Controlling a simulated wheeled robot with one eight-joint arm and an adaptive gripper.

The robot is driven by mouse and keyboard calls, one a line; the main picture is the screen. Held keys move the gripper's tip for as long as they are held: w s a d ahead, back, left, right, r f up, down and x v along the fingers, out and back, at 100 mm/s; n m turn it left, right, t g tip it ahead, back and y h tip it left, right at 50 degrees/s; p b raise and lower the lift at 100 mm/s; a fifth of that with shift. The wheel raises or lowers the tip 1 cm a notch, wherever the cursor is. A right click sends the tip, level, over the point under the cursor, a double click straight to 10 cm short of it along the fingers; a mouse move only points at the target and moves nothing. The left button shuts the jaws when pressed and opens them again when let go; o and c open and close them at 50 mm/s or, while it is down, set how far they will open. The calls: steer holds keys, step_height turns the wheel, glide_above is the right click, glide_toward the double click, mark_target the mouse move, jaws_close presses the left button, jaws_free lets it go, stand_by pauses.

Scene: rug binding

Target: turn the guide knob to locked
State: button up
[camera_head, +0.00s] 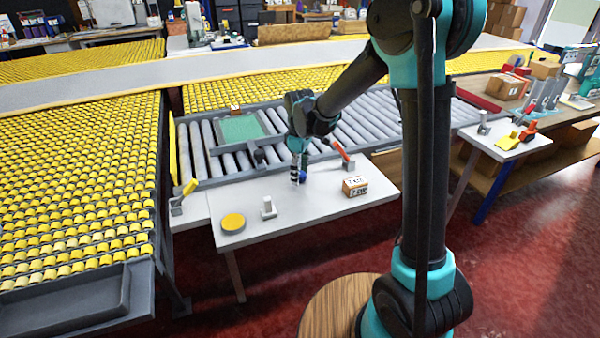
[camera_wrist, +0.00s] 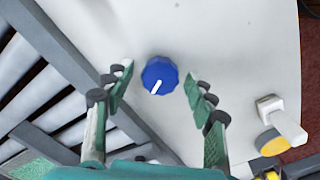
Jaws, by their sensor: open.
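The guide knob (camera_wrist: 160,75) is a round blue knob with a white pointer line, set on the white table. In the wrist view the line runs from the knob's middle toward the lower left. The knob also shows in the head view (camera_head: 302,176), partly hidden by my fingers. My gripper (camera_wrist: 158,80) is open, with one finger on either side of the knob and a visible gap to each. In the head view my gripper (camera_head: 299,175) points down over the table at the knob. I cannot read any locked mark.
On the white table (camera_head: 320,210) stand a small box (camera_head: 354,186), a grey switch (camera_head: 268,207) and a yellow disc (camera_head: 233,222). A red-handled lever (camera_head: 340,152) stands at the back edge. Behind lies a roller conveyor with a green panel (camera_head: 240,129).

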steer(key=shift+r, duration=0.1)
step_height(320, 180, up, 12)
stand_by(0.5)
